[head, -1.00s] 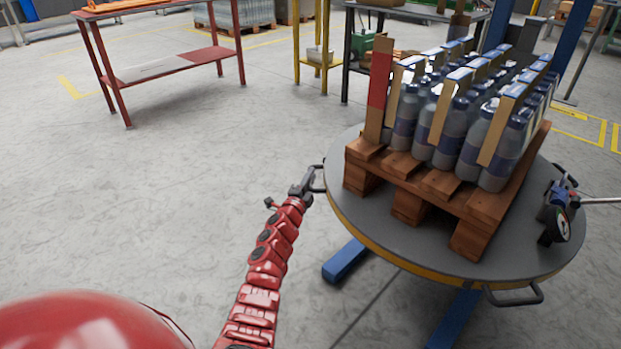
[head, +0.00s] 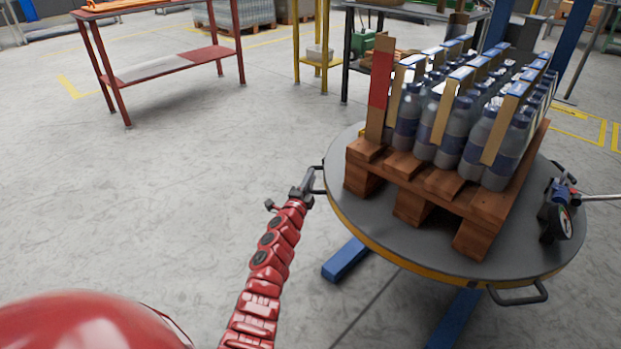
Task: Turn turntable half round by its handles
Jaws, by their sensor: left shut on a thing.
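The round grey turntable (head: 385,225) with a yellow edge stands on blue legs at the right. A wooden pallet (head: 425,183) on it carries several packs of blue-capped bottles (head: 460,120). My left gripper (head: 312,183) is shut on the left handle (head: 318,180) at the turntable's left edge. A front handle (head: 518,294) sticks out at the near edge and is free. My right gripper is not in view.
A red bench (head: 160,65) stands at the back left, and a yellow-legged table (head: 318,60) behind the turntable. Floor left of the turntable is clear.

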